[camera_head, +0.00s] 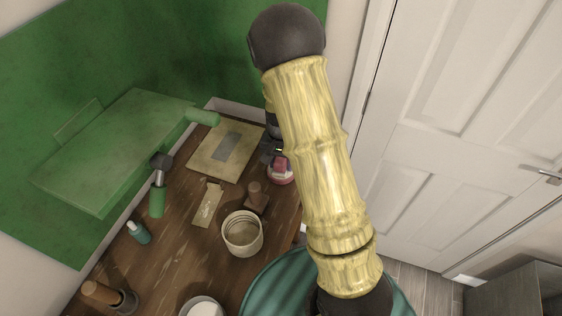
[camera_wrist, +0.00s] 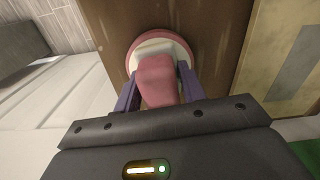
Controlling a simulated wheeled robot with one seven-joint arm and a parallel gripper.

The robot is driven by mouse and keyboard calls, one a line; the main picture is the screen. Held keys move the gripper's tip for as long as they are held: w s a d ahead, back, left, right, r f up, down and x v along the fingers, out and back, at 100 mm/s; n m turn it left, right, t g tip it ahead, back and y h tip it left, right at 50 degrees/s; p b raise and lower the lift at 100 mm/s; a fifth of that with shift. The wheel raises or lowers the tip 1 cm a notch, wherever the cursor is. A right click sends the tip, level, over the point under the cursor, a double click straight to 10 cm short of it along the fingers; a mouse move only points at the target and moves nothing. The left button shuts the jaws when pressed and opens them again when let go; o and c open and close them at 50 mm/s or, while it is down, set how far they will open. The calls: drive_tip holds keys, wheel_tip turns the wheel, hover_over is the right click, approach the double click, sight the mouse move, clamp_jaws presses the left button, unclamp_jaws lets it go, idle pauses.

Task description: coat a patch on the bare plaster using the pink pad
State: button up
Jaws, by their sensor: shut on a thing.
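The pink pad (camera_head: 282,173) has a round pink base, a pale layer and a pink handle. In the wrist view the pad (camera_wrist: 157,80) sits between my two fingers, and my gripper (camera_wrist: 158,88) is shut on its handle. In the head view my gripper (camera_head: 272,152) is at the table's right edge, partly hidden by my arm. The pad is at the wooden top; I cannot tell whether it touches. A beige board (camera_head: 235,165) with a grey rectangle (camera_head: 225,146) lies left of the pad; it also shows at the right of the wrist view (camera_wrist: 285,103).
The wooden table (camera_head: 180,240) holds a cream pot (camera_head: 242,236), a brown wooden block (camera_head: 256,198), a flat pale tool (camera_head: 208,205), a green-handled tool (camera_head: 157,200) and a small bottle (camera_head: 139,232). A white door (camera_head: 460,120) is at right.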

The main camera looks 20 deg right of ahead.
idle(0.3)
drive_tip(key=shift+r+p, duration=3.1)
drive_tip(key=shift+r, duration=0.4)
